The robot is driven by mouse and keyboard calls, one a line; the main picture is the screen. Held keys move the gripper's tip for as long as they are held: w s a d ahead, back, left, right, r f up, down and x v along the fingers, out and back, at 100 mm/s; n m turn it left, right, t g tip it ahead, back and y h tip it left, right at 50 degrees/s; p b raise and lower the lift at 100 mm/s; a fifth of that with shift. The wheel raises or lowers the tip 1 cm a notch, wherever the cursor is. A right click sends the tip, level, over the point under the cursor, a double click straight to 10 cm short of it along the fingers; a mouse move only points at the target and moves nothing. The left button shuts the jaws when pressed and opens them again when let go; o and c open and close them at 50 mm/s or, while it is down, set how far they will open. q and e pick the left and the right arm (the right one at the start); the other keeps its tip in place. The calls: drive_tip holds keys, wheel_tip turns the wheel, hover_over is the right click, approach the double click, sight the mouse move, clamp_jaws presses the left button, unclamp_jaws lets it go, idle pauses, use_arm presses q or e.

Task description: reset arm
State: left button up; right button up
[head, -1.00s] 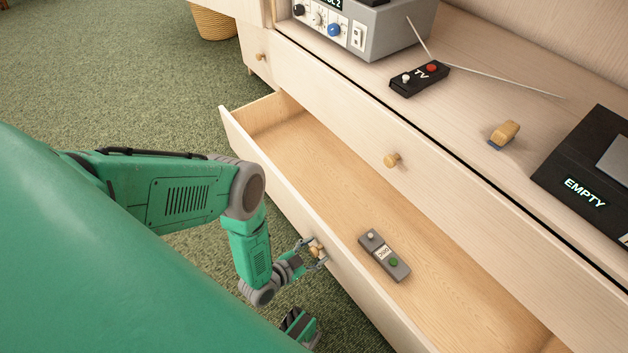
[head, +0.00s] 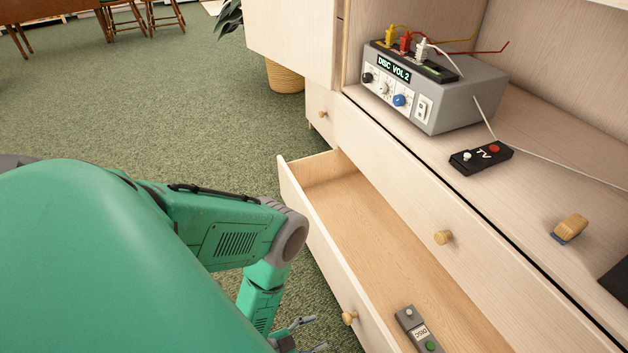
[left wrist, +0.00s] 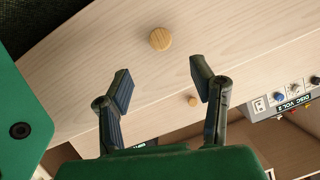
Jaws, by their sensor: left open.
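My left gripper (head: 310,335) is low in the head view, in front of the open lower drawer (head: 312,210). Its fingers are spread and empty. The drawer's round wooden knob (head: 349,318) stands just right of the fingers, clear of them. In the left wrist view the open fingers (left wrist: 160,85) frame a pale wooden front, with a round knob (left wrist: 161,39) beyond the fingertips, untouched. My green left arm (head: 235,235) bends down beside the drawer. My right gripper is in neither view.
A grey disc remote (head: 418,330) lies in the open drawer. A basket (head: 285,77) stands behind. Green carpet (head: 200,110) is open at left.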

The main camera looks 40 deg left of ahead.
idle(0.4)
use_arm(q)
wheel_tip(320, 180, up, 5)
drive_tip(key=w+d+n+g, duration=0.2)
drive_tip(key=d+g, duration=0.1)
drive_tip(key=g, duration=0.2)
drive_tip(key=s+a+r+n+g+y, duration=0.2)
drive_tip(key=s+r+g, duration=0.2)
drive_tip(key=s+r, duration=0.15)
drive_tip(key=s+a+r+n+g+y, duration=0.1)
drive_tip(key=s+a+r+g, duration=0.25)
drive_tip(key=r, duration=0.35)
wheel_tip(320, 180, up, 16)
drive_tip(key=s+p, duration=0.1)
drive_tip(key=p, duration=1.4)
drive_tip(key=shift+d, duration=0.3)
drive_tip(key=shift+s, duration=0.1)
